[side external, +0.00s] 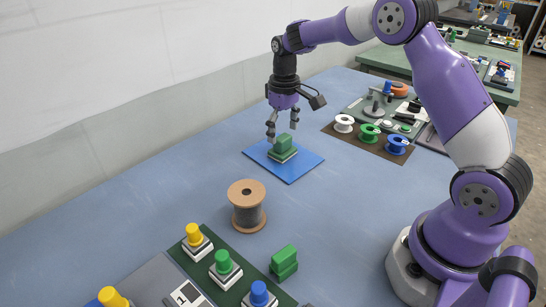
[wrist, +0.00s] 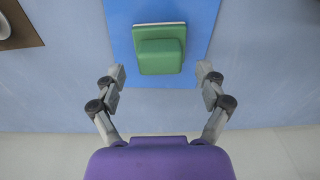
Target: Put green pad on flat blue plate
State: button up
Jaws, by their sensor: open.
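A green pad (side external: 283,147) with a block-like grip on top and a pale layer under it rests on the flat blue plate (side external: 300,168). In the wrist view the green pad (wrist: 160,55) lies inside the plate's outline (wrist: 120,25), ahead of the fingertips. My gripper (side external: 282,125) is open and empty, just above the pad and slightly toward its far side. In the wrist view its fingers (wrist: 160,78) are spread wide, one on each side, and apart from the pad.
A copper-coloured spool (side external: 247,205) stands on the table in front of the plate. Another green block (side external: 284,262) lies near a green board with coloured buttons (side external: 222,262). White, green and blue spools (side external: 370,133) sit on a brown mat behind right. The table left of the plate is clear.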

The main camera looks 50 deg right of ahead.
aim_at(283, 138)
jog(key=s+a+r+t, duration=0.1)
jog(key=s+a+r, duration=0.1)
jog(key=r, duration=0.5)
jog(key=s+a+r+t, duration=0.1)
jog(key=s+r, duration=0.1)
jog(key=r, duration=0.5)
jog(key=s+a+f+t, duration=0.1)
jog(key=s+a, duration=0.2)
jog(key=s, duration=0.4)
jog(key=s+a+f+t, duration=0.1)
jog(key=s+a+t, duration=0.1)
jog(key=s, duration=0.6)
jog(key=shift+a+t, duration=0.3)
jog(key=shift+a, duration=0.2)
